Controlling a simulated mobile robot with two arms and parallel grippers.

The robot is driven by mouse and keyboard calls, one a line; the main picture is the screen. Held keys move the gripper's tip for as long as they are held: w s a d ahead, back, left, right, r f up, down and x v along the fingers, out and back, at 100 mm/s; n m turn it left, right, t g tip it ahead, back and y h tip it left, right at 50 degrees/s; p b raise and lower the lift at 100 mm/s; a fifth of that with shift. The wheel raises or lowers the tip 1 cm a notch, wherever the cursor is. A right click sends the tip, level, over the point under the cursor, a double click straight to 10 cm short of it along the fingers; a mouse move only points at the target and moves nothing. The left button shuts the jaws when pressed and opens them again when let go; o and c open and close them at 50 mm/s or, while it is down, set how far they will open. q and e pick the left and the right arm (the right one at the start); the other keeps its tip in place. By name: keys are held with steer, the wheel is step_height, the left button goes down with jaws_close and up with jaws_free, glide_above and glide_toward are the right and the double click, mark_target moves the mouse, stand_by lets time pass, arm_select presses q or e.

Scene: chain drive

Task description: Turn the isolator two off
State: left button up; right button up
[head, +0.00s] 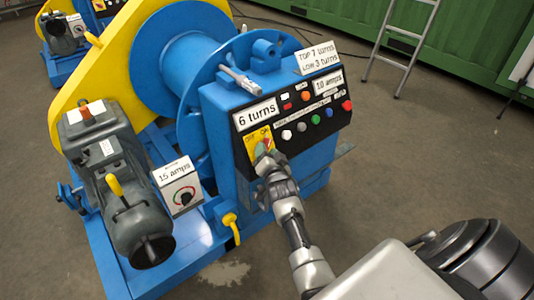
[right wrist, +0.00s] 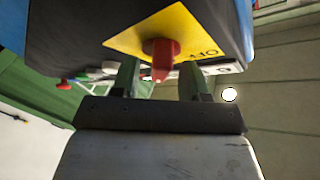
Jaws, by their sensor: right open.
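The isolator (head: 253,142) is a yellow plate with a red knob on the front panel of the blue control box. My right gripper (head: 263,156) is right at the plate in the head view and hides part of it. In the right wrist view, the yellow plate (right wrist: 190,28) carries the letters OFF, seen upside down. The red knob (right wrist: 161,58) sticks out from it, pointing down in the picture. My right gripper (right wrist: 160,78) is open, with one finger on each side of the knob. I cannot tell whether the fingers touch it. My left gripper is out of view.
The control box (head: 222,120) has coloured buttons (head: 316,119) close to the isolator. A grey motor (head: 115,180), a 15 amps dial box (head: 178,187) and a yellow lever (head: 231,222) stand left. A ladder (head: 400,45) stands behind.

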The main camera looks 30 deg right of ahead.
jaws_close()
steer(key=shift+f+n+y, duration=0.1)
steer(key=shift+n+y, duration=0.2)
steer(key=shift+n, duration=0.1)
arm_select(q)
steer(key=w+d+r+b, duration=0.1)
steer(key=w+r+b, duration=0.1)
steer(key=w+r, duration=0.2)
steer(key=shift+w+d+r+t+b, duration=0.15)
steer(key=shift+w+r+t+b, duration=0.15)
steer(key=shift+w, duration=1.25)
arm_select(e)
steer(key=shift+d+n+g+y, duration=0.25)
steer(key=shift+n+y, duration=2.1)
steer(key=shift+n, duration=1.7)
steer(key=shift+d+n+g+y, duration=0.15)
steer(key=shift+d+n+y, duration=0.15)
steer(key=shift+n+y, duration=2.9)
steer(key=shift+d+n+g+y, duration=0.25)
steer(key=shift+n+y, duration=1.2)
steer(key=shift+n, duration=3.5)
